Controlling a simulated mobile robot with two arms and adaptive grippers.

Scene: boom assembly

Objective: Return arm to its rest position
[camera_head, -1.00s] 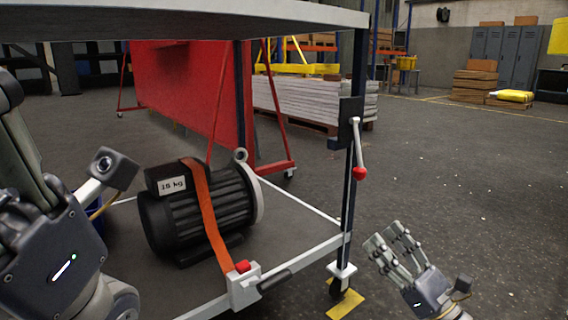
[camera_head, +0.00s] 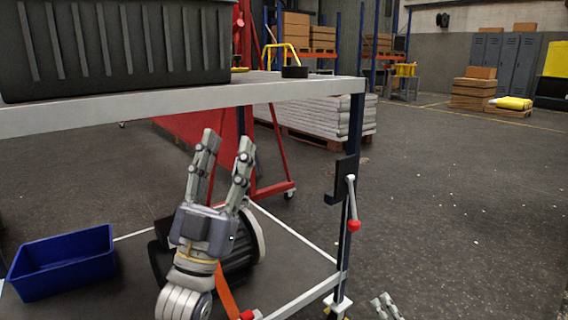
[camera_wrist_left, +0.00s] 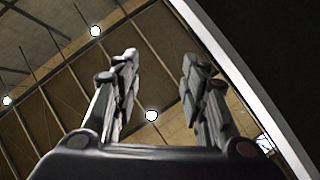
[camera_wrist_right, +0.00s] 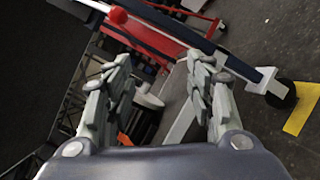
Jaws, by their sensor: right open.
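My left gripper (camera_head: 226,142) is open and empty, its fingers pointing up, in front of the cart below its top shelf edge. In the left wrist view its fingers (camera_wrist_left: 160,62) stand apart with only the ceiling and a shelf edge behind them. My right gripper (camera_head: 384,300) shows only its fingertips at the bottom of the head view, right of the cart's leg. In the right wrist view its fingers (camera_wrist_right: 165,65) are apart and empty. The black motor (camera_head: 239,262) with an orange strap lies on the lower shelf, partly hidden behind my left gripper.
The cart's top shelf (camera_head: 290,88) carries a black crate (camera_head: 115,45). A blue bin (camera_head: 65,262) sits at the left. A crank with a red knob (camera_head: 354,225) hangs on the cart's right post (camera_head: 355,130). Open floor (camera_head: 460,190) lies to the right.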

